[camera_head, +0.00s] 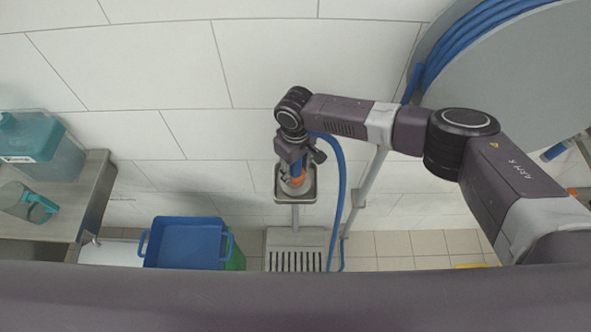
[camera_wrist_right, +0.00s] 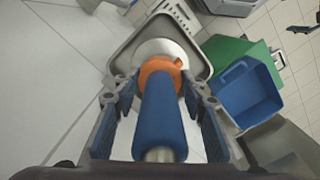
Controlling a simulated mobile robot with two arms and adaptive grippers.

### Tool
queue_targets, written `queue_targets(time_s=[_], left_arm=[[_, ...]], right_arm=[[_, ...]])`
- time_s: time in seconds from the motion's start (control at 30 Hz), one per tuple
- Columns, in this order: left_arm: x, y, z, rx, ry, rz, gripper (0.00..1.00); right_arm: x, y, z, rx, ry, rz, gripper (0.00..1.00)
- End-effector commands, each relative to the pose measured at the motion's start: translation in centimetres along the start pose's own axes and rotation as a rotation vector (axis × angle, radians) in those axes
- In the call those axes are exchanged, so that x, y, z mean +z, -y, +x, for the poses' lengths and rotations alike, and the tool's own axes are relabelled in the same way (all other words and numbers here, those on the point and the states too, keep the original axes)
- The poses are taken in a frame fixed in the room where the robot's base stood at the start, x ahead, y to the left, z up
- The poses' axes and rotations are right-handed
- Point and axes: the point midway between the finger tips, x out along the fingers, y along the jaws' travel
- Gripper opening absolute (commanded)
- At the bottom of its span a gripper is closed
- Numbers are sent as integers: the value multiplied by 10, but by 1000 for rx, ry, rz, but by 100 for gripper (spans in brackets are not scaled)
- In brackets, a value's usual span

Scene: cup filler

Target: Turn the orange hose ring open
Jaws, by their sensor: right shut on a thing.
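The orange hose ring (camera_wrist_right: 160,68) sits at the end of a thick blue hose grip (camera_wrist_right: 160,115) in the right wrist view. My right gripper (camera_wrist_right: 160,82) has a finger on each side and is shut on the ring. Beyond the ring is a round pale disc (camera_wrist_right: 178,50) over a small grey basin (camera_wrist_right: 126,62). In the head view a bit of orange shows just below my right gripper (camera_head: 295,165), mostly hidden by it. My left gripper is not in view.
The small basin (camera_head: 281,196) is at the tiled wall above a floor grate (camera_head: 295,260). A blue hose (camera_head: 341,190) hangs to its right. A blue crate (camera_head: 185,222) stands to the left, near a metal table (camera_head: 92,190) with a teal-lidded container (camera_head: 35,140) and a clear jug (camera_head: 25,203).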

Motion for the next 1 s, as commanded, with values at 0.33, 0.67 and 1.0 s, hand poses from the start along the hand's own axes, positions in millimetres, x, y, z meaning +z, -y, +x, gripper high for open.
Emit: queue_targets(time_s=[0.33, 0.67, 1.0], left_arm=[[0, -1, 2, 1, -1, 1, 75], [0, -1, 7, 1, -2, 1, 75], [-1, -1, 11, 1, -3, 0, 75]], right_arm=[[0, 1, 2, -2, 0, -98, 15], [1, 1, 2, -3, 2, -373, 15], [1, 1, 2, -2, 1, -697, 15]])
